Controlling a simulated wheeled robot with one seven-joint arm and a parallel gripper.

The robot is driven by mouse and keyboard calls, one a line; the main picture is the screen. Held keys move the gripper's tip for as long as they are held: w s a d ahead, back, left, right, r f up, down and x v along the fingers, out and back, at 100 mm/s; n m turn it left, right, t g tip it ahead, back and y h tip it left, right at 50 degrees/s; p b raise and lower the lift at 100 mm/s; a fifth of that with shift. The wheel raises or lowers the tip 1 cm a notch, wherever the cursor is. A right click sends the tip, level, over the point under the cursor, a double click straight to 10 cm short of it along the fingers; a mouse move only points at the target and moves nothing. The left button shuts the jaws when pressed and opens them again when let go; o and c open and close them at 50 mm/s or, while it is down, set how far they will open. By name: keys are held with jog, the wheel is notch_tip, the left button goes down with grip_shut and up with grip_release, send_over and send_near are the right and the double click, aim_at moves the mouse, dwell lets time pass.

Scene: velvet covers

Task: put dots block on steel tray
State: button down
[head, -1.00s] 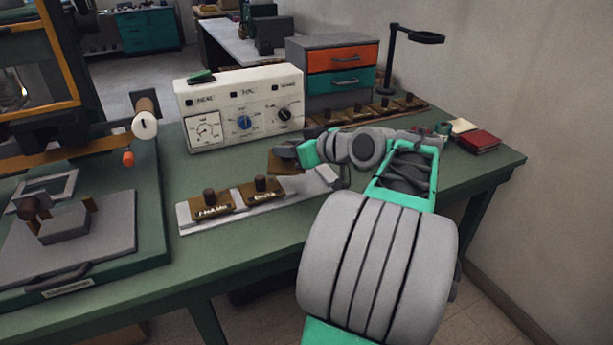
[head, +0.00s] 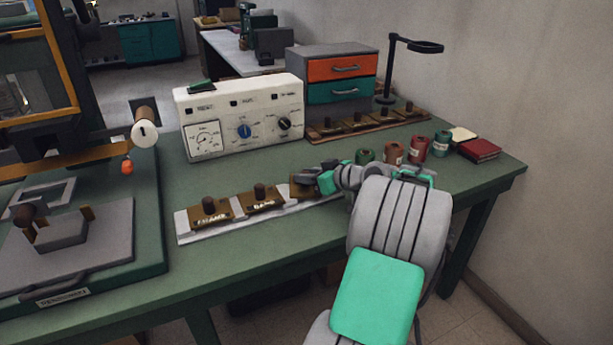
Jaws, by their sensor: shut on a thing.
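A long pale steel tray (head: 185,232) lies along the front of the green bench. Two brass-brown blocks with dark knobs, a left block (head: 210,212) and a middle block (head: 262,199), sit on it; their lettering is too blurred to read surely. My gripper (head: 313,181) is shut on a third brown block (head: 301,190) at the tray's right part, in line with the other two. I cannot tell whether this block touches the tray. Its label is not readable, and my gripper and wrist hide its right side.
A wooden rack (head: 330,133) with several similar blocks stands behind, before a drawer cabinet (head: 343,70). A white control box (head: 240,115) stands behind the tray. Several small jars (head: 418,145) and a red book (head: 480,149) are at right. A press (head: 80,240) fills the left.

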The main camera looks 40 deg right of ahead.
jog(key=c, duration=1.2)
grip_release()
jog(key=shift+o, duration=0.2)
jog(key=shift+r, duration=0.1)
jog(key=p+v, duration=0.1)
jog(key=v, duration=1.1)
